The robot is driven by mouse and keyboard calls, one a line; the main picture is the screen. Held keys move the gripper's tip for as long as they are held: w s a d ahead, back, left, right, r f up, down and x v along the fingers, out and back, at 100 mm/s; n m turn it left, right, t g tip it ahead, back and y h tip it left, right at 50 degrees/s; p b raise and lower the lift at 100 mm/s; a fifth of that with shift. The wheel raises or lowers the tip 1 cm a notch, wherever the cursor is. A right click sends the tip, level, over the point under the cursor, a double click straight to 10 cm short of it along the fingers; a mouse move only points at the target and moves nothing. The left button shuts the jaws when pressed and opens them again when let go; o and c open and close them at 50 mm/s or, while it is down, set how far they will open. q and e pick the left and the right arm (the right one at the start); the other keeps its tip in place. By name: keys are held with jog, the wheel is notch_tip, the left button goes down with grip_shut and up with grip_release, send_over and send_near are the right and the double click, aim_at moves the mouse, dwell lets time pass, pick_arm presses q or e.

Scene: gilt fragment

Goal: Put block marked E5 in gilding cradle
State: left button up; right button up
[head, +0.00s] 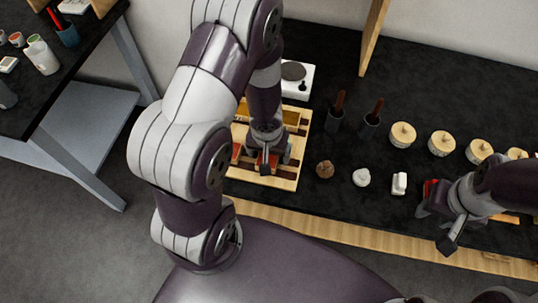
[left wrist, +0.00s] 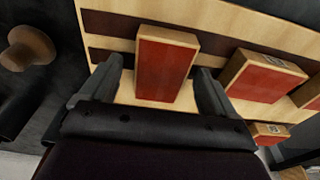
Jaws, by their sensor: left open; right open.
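A wooden tray with dark slots (head: 285,183) lies under my left gripper (head: 266,163); it also shows in the left wrist view (left wrist: 225,20). A wooden block with a red top (left wrist: 166,66) lies between the fingers of my open left gripper (left wrist: 160,76), and I cannot tell whether they touch it. Other red-topped blocks (left wrist: 265,76) with small labels lie to its right. I cannot read any label, so I cannot tell which block is E5. I cannot tell for sure which part is the gilding cradle. My right gripper (head: 438,226) is open and empty near the table's front edge.
A white device with a round plate (head: 294,76) stands behind the tray. Dark cups with brown handles (head: 335,118), several wooden-lidded jars (head: 402,134), a brown knob (head: 325,169) and white pieces (head: 361,177) stand on the black table to the right. A side table (head: 75,85) is at the left.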

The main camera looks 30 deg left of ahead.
pick_arm(q)
jog(key=shift+f, duration=0.2)
jog(key=c, duration=1.2)
jog(key=shift+c, duration=0.2)
jog(key=r+p, duration=0.1)
jog(key=r, duration=0.1)
jog(key=r+p, duration=0.2)
jog(key=d+r+p, duration=0.1)
jog(key=r, duration=0.1)
jog(key=shift+w, duration=0.2)
jog(key=w+d+r+p, duration=0.3)
jog(key=d+r+p, duration=0.2)
jog(key=d, duration=0.5)
jog(key=shift+w+r+p, duration=0.2)
jog(key=shift+r+p, duration=0.1)
jog(key=shift+p, duration=0.3)
